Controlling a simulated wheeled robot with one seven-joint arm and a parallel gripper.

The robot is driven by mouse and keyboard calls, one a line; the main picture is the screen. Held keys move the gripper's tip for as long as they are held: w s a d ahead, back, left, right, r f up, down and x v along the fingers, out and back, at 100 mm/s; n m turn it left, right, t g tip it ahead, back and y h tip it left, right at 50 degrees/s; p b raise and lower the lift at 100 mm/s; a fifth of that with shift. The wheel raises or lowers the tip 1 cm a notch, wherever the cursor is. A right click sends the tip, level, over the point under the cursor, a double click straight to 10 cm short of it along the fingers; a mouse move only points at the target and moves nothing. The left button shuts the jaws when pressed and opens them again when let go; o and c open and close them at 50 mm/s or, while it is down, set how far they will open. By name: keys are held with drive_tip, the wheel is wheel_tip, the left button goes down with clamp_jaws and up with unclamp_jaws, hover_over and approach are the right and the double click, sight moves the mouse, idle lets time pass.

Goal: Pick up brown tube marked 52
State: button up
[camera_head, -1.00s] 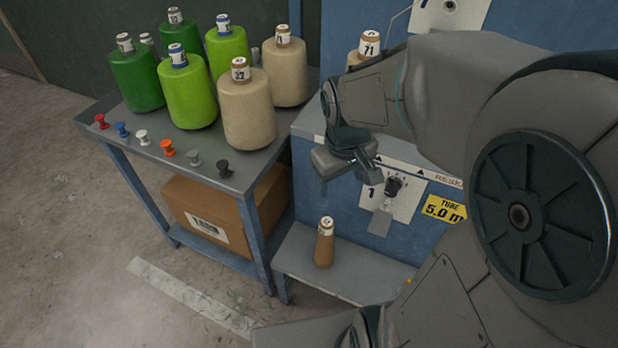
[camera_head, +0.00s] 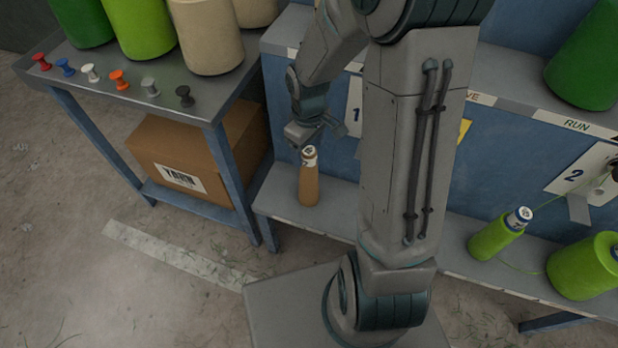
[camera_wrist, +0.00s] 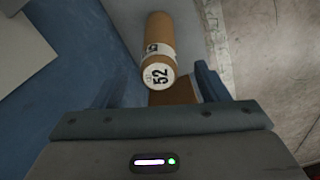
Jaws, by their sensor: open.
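The brown tube marked 52 (camera_head: 309,184) stands upright on the low grey shelf (camera_head: 340,208) in the head view. In the wrist view the tube (camera_wrist: 173,32) shows its white top label reading 52, just ahead of my gripper. My gripper (camera_head: 313,133) is just above and behind the tube's top in the head view. In the wrist view my gripper (camera_wrist: 158,84) is open, with one finger at each side and the tube's top end at about the gap between them. Whether a finger touches the tube cannot be told.
A table (camera_head: 203,103) at the left bears large yarn cones and several coloured pegs, with a cardboard box (camera_head: 200,155) under it. A lime green tube (camera_head: 496,238) and a lime cone (camera_head: 585,268) are farther right on the shelf. The blue machine front (camera_head: 283,100) is close behind.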

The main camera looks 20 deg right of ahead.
sight(309, 162)
wheel_tip(309, 162, down, 6)
drive_tip(key=shift+r+b, duration=0.1)
drive_tip(key=shift+b, duration=0.95)
drive_tip(key=c, duration=1.3)
